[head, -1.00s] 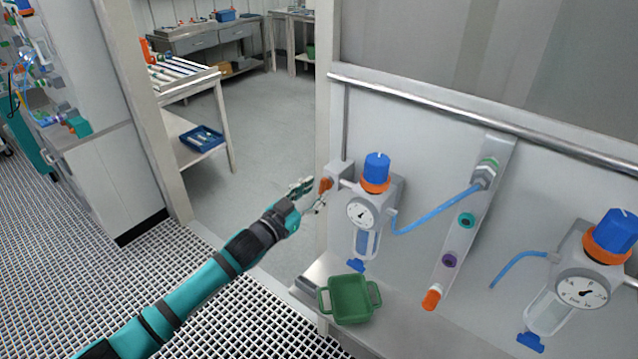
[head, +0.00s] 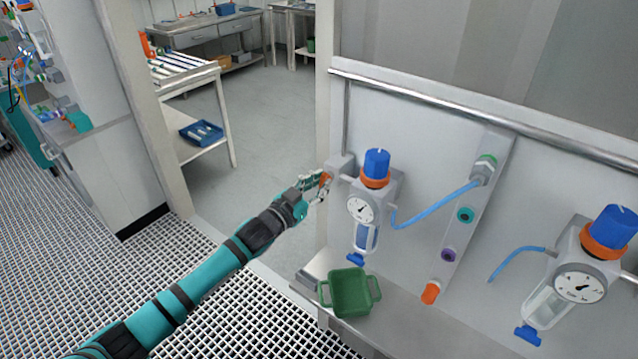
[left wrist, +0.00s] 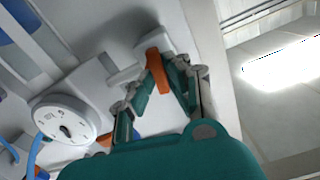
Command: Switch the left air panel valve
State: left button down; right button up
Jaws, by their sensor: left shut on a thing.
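The left air panel valve has an orange handle (head: 325,178) on a grey block (head: 341,166) at the left side of the left regulator. My left gripper (head: 322,184) reaches it from the left and is shut on the handle. In the left wrist view the orange handle (left wrist: 158,70) stands between the two teal and grey fingers of the gripper (left wrist: 157,78). The left regulator (head: 376,185) has a blue knob, an orange ring and a round gauge, which also shows in the left wrist view (left wrist: 64,124). My right gripper is not in view.
A green tray (head: 350,293) sits on the ledge below the left regulator. A blue hose (head: 435,206) runs right to a slanted manifold (head: 468,220). A second regulator (head: 582,270) stands at right. Open floor lies left of the panel.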

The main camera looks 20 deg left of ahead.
pick_arm(q)
jog(key=shift+m, duration=0.4)
jog(key=m, duration=0.2)
jog(key=shift+d+m+b, duration=0.1)
jog(key=shift+m+b, duration=0.3)
jog(key=m, duration=0.4)
jog(key=shift+m+b, duration=0.3)
jog(key=shift+b, duration=0.1)
jog(key=shift+d+f+m+b, duration=0.1)
jog(key=shift+m+b, duration=0.15)
jog(key=shift+m, duration=1.65)
jog(key=shift+f+m+b, duration=0.1)
jog(key=shift+m+b, duration=0.15)
jog(key=shift+m, duration=1.65)
jog(key=c, duration=1.3)
grip_release()
jog(key=shift+c, duration=0.2)
